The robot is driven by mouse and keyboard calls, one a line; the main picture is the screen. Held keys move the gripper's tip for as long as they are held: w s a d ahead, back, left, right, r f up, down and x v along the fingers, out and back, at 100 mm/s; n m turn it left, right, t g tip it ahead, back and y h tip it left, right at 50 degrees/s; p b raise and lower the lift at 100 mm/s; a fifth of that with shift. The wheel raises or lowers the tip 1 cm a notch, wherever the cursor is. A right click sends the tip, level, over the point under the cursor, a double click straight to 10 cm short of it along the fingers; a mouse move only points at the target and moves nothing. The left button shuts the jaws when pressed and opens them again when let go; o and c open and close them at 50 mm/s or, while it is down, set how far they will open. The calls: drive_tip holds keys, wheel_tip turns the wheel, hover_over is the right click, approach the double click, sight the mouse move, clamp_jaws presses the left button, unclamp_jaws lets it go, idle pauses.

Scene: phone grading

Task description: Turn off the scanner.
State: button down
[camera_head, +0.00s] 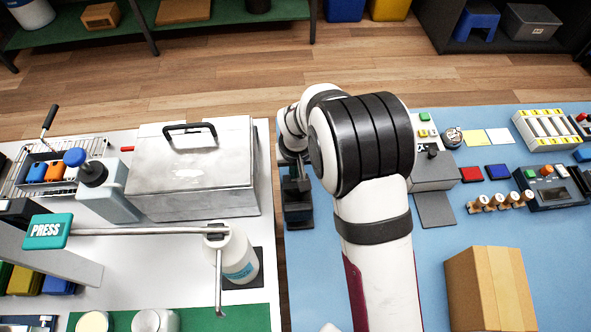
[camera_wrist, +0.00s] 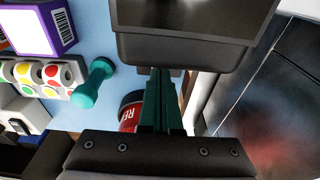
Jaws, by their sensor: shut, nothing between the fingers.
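My gripper (camera_wrist: 160,75) shows in the wrist view as two dark green fingers pressed together, with nothing between them. Their tips reach the lower edge of a black box-shaped thing (camera_wrist: 190,45); I cannot tell whether they touch it. In the head view my arm hides much of the area around the gripper. A dark device (camera_head: 298,214) stands below the wrist at the blue table's left edge. No label marks the scanner. A grey machine (camera_head: 430,172) with a black knob and a green button, partly behind my arm, may be it.
A red round thing (camera_wrist: 130,114) lies beside the fingers, near a teal dumbbell-shaped thing (camera_wrist: 93,82) and sticker rolls (camera_wrist: 48,74). A cardboard box (camera_head: 490,290) stands front right. A PRESS lever (camera_head: 130,231) and metal case (camera_head: 195,165) occupy the left table. A gap separates the tables.

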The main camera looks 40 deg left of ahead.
drive_tip(key=shift+s+d, duration=0.6)
drive_tip(key=shift+r, duration=0.1)
wheel_tip(320, 180, up, 14)
drive_tip(key=s+d, duration=0.1)
drive_tip(key=shift+s+d, duration=0.2)
drive_tip(key=w+f, duration=0.1)
drive_tip(key=f, duration=0.3)
drive_tip(key=a+f, duration=0.1)
drive_tip(key=f, duration=0.3)
drive_tip(key=w+a+f, duration=0.1)
drive_tip(key=f, duration=0.3)
drive_tip(key=shift+w+f, duration=0.3)
drive_tip(key=shift+f, duration=0.65)
